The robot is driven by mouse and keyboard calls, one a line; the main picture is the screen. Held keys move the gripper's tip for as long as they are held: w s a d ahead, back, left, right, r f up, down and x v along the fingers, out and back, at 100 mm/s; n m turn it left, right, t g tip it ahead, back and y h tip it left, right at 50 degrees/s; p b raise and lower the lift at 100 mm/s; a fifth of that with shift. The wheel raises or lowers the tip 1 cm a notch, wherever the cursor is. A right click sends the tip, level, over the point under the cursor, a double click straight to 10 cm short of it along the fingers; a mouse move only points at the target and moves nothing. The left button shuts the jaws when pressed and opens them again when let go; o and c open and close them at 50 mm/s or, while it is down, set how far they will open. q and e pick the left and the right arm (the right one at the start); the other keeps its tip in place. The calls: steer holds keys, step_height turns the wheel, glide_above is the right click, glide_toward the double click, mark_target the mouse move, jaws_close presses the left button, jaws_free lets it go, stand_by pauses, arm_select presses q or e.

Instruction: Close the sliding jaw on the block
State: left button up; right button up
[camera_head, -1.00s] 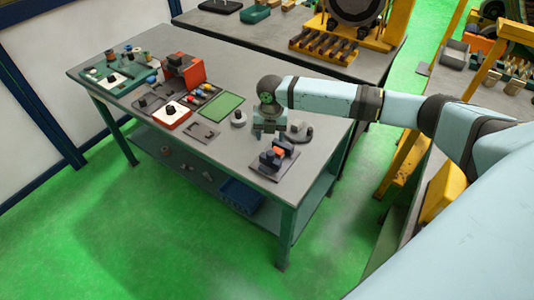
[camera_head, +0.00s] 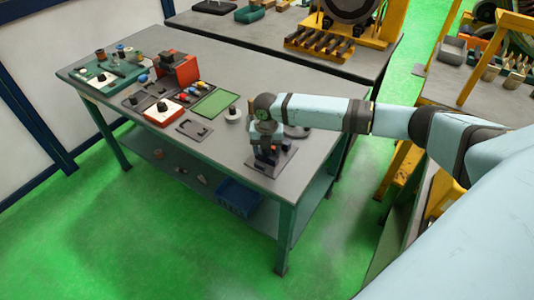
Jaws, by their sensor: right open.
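My right gripper (camera_head: 267,147) points down from the arm that comes in from the right. It is open, over the small dark vise at the front right corner of the grey table. The vise stands on a dark base plate (camera_head: 285,161). The gripper hides most of the vise, so the sliding jaw and the block cannot be made out, and I cannot tell whether the fingers touch the jaw. My left gripper is not in view.
The grey table (camera_head: 222,57) also bears a green mat (camera_head: 214,103), a white-topped red box (camera_head: 163,112), a red block-shaped device (camera_head: 179,68) and a green tray (camera_head: 108,77). A round grey piece (camera_head: 233,115) stands left of my gripper.

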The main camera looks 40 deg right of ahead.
steer(key=shift+c, duration=0.2)
steer(key=c, duration=0.7)
steer(key=shift+o, duration=0.3)
steer(key=shift+w+d, duration=0.25)
steer(key=shift+d, duration=0.35)
steer(key=shift+w+d, duration=0.25)
steer(key=shift+d, duration=0.3)
steer(key=o, duration=0.7)
